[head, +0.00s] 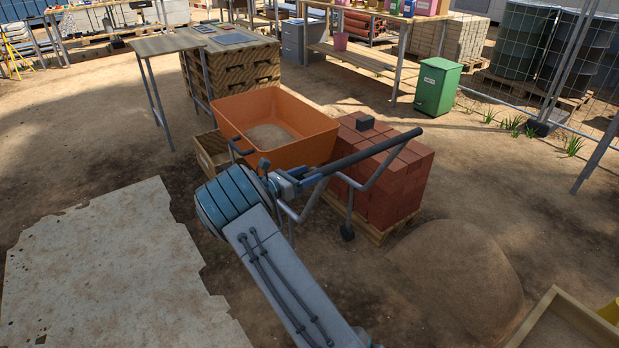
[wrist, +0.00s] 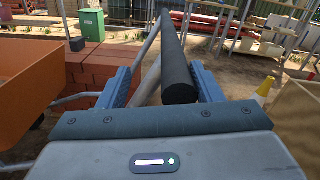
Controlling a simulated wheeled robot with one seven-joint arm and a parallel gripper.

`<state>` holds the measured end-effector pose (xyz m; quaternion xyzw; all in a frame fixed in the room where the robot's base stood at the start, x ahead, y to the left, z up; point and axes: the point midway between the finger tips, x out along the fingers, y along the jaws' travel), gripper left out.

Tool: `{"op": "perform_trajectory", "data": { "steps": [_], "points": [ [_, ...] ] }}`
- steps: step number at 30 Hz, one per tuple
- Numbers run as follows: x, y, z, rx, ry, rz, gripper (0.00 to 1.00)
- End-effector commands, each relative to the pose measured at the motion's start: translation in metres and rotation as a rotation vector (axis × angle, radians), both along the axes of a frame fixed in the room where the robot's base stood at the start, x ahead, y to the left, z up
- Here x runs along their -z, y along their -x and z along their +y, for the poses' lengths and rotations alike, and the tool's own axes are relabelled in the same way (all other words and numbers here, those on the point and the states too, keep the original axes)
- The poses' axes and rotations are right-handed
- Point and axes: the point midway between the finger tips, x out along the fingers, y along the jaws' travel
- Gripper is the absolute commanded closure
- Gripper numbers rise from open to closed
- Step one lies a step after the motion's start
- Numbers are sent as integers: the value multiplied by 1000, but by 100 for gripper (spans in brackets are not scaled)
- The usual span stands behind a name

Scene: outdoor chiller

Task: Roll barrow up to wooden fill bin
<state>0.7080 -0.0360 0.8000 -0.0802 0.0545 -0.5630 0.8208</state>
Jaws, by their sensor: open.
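The orange barrow (head: 299,153) stands near the centre of the head view, with sandy fill in its tray. Its tray also shows at the left edge of the wrist view (wrist: 22,85). My gripper (wrist: 163,82) is open, its blue fingers on either side of a dark barrow handle grip (wrist: 178,75). I cannot tell whether they touch it. A low wooden box (head: 207,160) is left of the tray, partly hidden. Another wooden bin (head: 532,317) with sandy fill is at bottom right; which is the fill bin is unclear.
A red brick stack (head: 400,185) on a pallet is close behind the handles. A sand mound (head: 455,275) lies right of the barrow. A pale flat sheet (head: 110,275) covers ground at left. A green bin (head: 437,87) stands behind. Open dirt surrounds these.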

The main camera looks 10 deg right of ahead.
Motion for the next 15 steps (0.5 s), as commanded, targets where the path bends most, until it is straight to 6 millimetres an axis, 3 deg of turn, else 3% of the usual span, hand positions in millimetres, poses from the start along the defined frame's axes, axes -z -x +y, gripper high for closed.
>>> {"op": "perform_trajectory", "data": {
  "steps": [10, 15],
  "points": [
    [1, 0, 3, -5, -2, 1, 50],
    [1, 7, 23, -9, -2, 2, 50]
  ]
}}
